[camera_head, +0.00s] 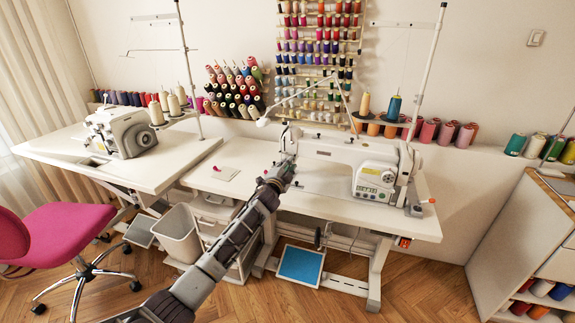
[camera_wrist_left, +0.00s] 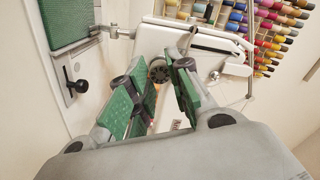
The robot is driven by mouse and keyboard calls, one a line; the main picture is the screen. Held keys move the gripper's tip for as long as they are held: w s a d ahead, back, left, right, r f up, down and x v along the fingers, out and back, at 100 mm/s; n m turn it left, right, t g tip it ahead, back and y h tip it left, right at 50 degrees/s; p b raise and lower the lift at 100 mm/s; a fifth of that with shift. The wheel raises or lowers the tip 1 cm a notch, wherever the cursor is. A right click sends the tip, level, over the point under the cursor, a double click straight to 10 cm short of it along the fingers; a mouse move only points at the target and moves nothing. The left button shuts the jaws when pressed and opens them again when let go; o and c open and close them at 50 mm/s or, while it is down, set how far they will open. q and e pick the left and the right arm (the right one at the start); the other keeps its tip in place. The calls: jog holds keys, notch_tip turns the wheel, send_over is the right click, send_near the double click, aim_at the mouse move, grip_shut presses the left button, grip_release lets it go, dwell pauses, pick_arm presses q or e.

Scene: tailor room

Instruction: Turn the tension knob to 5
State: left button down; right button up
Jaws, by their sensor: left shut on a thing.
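The tension knob (camera_wrist_left: 158,68) is a small dark round dial on the head of the white sewing machine (camera_head: 335,158). In the left wrist view it sits between the tips of the green finger pads. My left gripper (camera_head: 279,174) reaches the machine's left end in the head view and covers the knob there. In the left wrist view my left gripper (camera_wrist_left: 158,76) is shut on the knob. The number on the dial is too small to read. My right gripper is in neither view.
The machine stands on a white table (camera_head: 330,208). A second machine (camera_head: 121,132) stands on a table at the left. Thread racks (camera_head: 318,60) hang behind. A pink chair (camera_head: 62,235), a white bin (camera_head: 180,235) and a blue pedal (camera_head: 300,265) stand on the floor.

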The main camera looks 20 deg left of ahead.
pick_arm(q)
jog(key=shift+m+p, duration=1.5)
jog(key=shift+m, duration=3.8)
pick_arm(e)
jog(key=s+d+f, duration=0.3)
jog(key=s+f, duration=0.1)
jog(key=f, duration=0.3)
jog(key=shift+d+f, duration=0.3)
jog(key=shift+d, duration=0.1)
pick_arm(q)
jog(key=c, duration=1.3)
grip_release()
jog(key=shift+s, duration=0.1)
jog(key=shift+s+a, duration=0.2)
jog(key=shift+s, duration=5.7)
